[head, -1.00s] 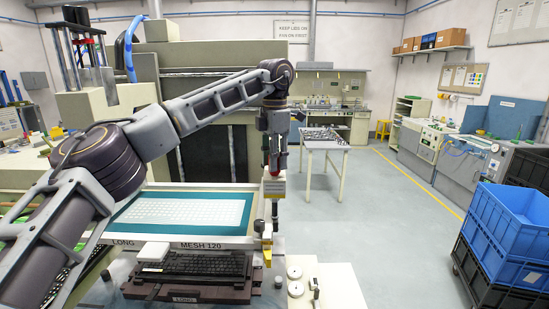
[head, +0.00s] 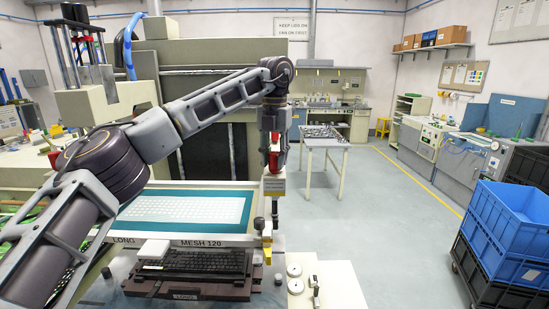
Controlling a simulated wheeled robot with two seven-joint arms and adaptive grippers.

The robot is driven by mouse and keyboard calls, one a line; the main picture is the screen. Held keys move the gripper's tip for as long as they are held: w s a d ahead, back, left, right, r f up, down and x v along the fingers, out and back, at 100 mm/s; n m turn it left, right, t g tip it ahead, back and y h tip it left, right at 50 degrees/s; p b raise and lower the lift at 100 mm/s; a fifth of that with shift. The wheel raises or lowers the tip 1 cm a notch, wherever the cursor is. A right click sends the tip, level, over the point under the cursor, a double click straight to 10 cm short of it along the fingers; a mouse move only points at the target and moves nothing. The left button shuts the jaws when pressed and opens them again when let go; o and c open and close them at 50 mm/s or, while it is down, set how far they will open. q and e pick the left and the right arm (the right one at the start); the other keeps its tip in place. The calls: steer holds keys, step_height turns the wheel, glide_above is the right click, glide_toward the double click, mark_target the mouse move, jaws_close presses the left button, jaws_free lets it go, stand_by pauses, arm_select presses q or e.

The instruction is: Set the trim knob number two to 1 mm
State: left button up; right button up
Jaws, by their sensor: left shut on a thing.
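My left arm reaches across from the left, and my left gripper (head: 274,168) points down at the right edge of the printing machine. It is shut at the top of a small post that carries a tan label block (head: 274,187). The gripped part, likely a trim knob, is mostly hidden by the fingers, and I cannot read its number or scale. Red shows at the gripper. My right gripper is not in view.
The screen frame (head: 190,241), marked MESH 120, lies left of the post. A black keyboard (head: 195,264) sits in front of it. Two pale round knobs (head: 294,270) are on a ledge at the right. Blue crates (head: 513,225) stand far right; the floor between is clear.

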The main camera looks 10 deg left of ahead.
mark_target(275, 152)
arm_select(q)
steer(key=n, duration=0.5)
steer(key=shift+r+n+b, duration=0.1)
steer(key=shift+n+b, duration=0.2)
steer(key=shift+b, duration=0.05)
stand_by(0.4)
steer(key=o, duration=1)
steer(key=shift+r, duration=5.95)
